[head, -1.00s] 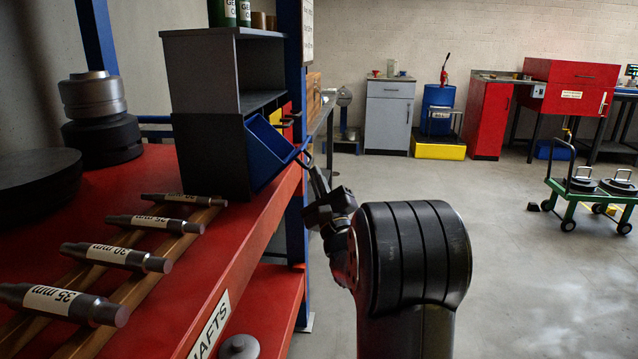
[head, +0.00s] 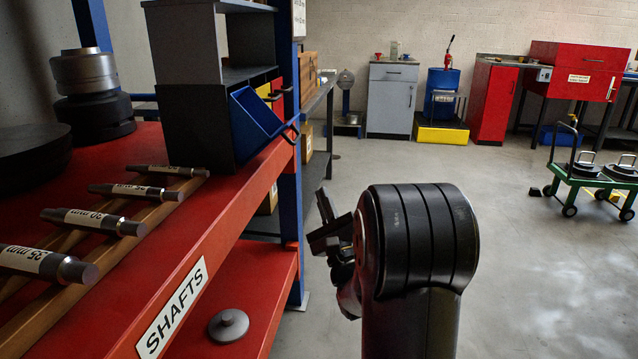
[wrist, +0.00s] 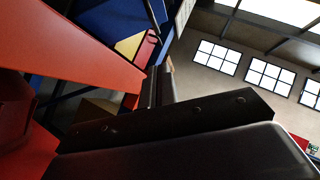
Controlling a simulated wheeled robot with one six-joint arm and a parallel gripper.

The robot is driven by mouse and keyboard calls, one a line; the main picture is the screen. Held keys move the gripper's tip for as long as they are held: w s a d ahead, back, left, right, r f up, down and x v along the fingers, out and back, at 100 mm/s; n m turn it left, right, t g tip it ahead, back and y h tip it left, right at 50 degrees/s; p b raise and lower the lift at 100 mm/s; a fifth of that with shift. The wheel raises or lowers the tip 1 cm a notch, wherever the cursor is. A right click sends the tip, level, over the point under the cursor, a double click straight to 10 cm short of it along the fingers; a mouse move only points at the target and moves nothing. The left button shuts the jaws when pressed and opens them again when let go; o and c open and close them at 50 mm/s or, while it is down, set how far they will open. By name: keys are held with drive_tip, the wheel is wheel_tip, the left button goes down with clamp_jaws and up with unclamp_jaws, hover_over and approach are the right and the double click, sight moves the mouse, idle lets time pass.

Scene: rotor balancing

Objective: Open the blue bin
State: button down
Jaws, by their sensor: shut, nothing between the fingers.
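The blue bin (head: 262,120) sits in the dark lower compartment of a grey cabinet (head: 190,125) on the red shelf. It is tilted outward, its top leaning out from the cabinet front. In the wrist view the closed fingers (wrist: 160,85) point up; I cannot tell whether the blue surfaces there include the bin.
Labelled shafts (head: 95,221) lie on wooden rails on the red shelf (head: 225,215). A grey disc-shaped part (head: 228,325) lies on the lower shelf. A blue post (head: 290,210) stands close beside my gripper. The floor to the right is open, with a green trolley (head: 590,185) farther off.

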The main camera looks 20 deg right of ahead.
drive_tip(key=shift+s+f, duration=0.25)
drive_tip(key=shift+s, duration=0.15)
